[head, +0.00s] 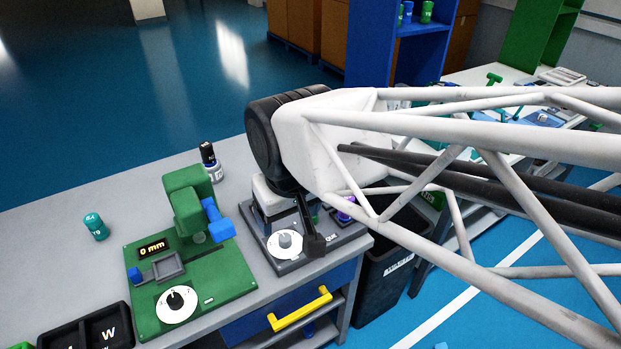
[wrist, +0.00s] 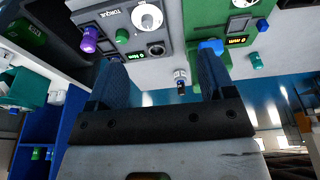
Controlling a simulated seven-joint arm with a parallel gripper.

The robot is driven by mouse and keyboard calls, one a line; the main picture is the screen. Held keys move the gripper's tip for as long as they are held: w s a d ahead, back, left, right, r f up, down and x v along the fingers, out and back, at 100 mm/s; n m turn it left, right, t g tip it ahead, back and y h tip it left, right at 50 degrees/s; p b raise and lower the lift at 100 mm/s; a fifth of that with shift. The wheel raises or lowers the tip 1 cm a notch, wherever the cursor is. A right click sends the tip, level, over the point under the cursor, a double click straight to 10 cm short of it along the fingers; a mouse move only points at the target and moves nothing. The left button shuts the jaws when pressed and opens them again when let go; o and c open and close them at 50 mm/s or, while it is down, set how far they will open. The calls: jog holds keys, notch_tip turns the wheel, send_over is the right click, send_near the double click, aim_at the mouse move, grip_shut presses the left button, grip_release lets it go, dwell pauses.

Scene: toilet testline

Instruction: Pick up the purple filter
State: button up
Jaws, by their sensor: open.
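The purple filter (wrist: 91,38) is a small cylinder at the left edge of the grey torque tester (wrist: 137,38) in the wrist view. In the head view, the purple filter (head: 346,208) is at the right side of the torque tester (head: 283,262), partly hidden behind my arm. My gripper (wrist: 161,72) is open, with its two dark blue fingers wide apart and nothing between them. The filter lies outside the left finger in the wrist view, apart from it.
A green gauge stand (head: 190,258) stands left of the tester on the grey bench. A dark-capped bottle (head: 210,160) and a teal cylinder (head: 96,227) stand behind and left. A black bin (head: 385,285) is right of the bench. The bench's back left is mostly clear.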

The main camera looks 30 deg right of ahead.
jog(key=m+t+h, duration=0.4)
jog(key=m+t, duration=0.1)
jog(key=t, duration=0.2)
send_near(347, 210)
jog(key=w+a, duration=0.5)
jog(key=w, duration=0.1)
jog(key=d+f+h, duration=0.1)
jog(key=s+d+f+t, duration=0.1)
jog(key=d, duration=0.1)
jog(key=s+d+f+m+h, duration=0.1)
jog(key=shift+s+d+h, duration=0.1)
jog(key=shift+d+h, duration=0.2)
jog(key=shift+s+d+f+m+t+h, duration=0.3)
jog(key=shift+d+h, duration=0.1)
jog(key=shift+d, duration=0.1)
jog(key=shift+x, duration=1.3)
jog(key=shift+x, duration=2.55)
